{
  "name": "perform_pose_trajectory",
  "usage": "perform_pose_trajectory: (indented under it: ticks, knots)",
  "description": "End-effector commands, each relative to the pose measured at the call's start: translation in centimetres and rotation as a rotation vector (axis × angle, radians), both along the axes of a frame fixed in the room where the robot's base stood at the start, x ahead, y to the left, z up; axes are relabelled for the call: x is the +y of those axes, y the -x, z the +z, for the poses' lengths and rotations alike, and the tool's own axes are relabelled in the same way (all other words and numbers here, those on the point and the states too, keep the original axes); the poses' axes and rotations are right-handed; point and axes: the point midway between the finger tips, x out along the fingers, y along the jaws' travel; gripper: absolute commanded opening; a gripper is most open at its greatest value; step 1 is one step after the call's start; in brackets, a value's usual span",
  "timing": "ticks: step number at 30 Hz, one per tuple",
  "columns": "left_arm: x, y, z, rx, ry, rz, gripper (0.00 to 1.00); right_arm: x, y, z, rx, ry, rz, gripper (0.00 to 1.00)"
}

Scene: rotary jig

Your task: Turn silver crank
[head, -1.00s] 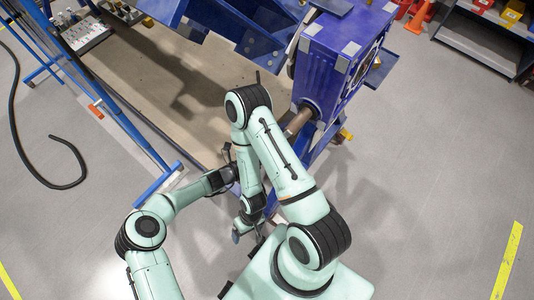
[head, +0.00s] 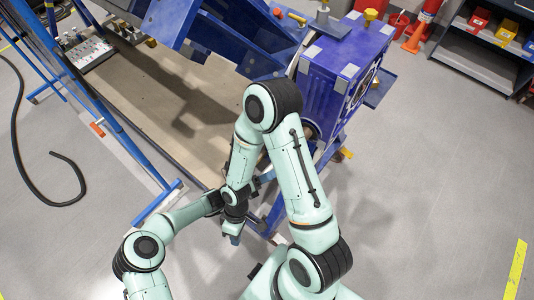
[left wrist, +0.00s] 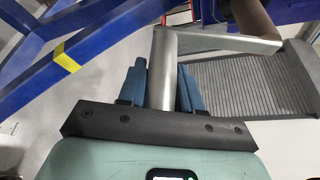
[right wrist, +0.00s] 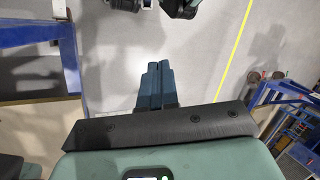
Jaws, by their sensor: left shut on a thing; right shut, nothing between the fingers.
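The silver crank (left wrist: 220,43) shows in the left wrist view, with a flat arm running right from the top of its round handle (left wrist: 162,70). My left gripper (left wrist: 160,82) is shut on this handle, with one blue finger on each side of it. In the head view my left gripper (head: 265,178) is partly hidden behind my right arm, and the crank cannot be made out there. My right gripper (head: 233,238) points down near the blue stand's foot. In the right wrist view its fingers (right wrist: 153,85) are together and empty.
The blue jig box (head: 335,70) stands beyond my arms, on a blue frame. A blue trestle (head: 120,130) stands at the left. Red and yellow bins (head: 505,30) sit on a shelf at the far right. The grey floor at the right is clear.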

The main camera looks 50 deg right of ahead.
Motion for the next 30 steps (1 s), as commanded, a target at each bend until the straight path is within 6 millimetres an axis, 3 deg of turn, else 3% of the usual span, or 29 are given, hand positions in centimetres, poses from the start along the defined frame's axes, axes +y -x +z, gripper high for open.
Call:
perform_pose_trajectory:
  ticks: [1, 6, 10, 17, 21, 24, 27, 30]
  knots:
    - [-0.2, 0.9, 0.3, 0.003, 0.012, -0.020, 0.00, -0.7, -0.5, 2.0, -0.030, 0.001, 0.102, 0.00]
    - [-0.2, 0.9, 0.4, 0.003, 0.013, -0.020, 0.00, -3.3, -0.8, 8.0, -0.077, 0.033, 0.425, 0.00]
    - [-0.2, 0.8, 0.4, 0.003, 0.013, -0.020, 0.00, -4.4, -2.0, 12.8, -0.136, 0.075, 0.519, 0.00]
    - [-0.2, 0.8, 0.4, 0.003, 0.013, -0.020, 0.00, -2.3, -6.7, 21.0, -0.340, 0.068, 0.315, 0.00]
    - [-0.2, 0.8, 0.5, 0.003, 0.013, -0.020, 0.00, -0.6, -10.7, 26.5, -0.470, 0.002, 0.090, 0.00]
    - [-0.2, 0.8, 0.5, 0.003, 0.013, -0.020, 0.00, -0.5, -13.6, 29.9, -0.511, -0.056, -0.052, 0.00]
    - [-0.2, 0.8, 0.5, 0.003, 0.013, -0.020, 0.00, -1.4, -15.8, 31.1, -0.493, -0.083, -0.120, 0.00]
    - [-0.2, 0.8, 0.5, 0.003, 0.013, -0.020, 0.00, -3.3, -17.6, 31.0, -0.440, -0.082, -0.149, 0.00]
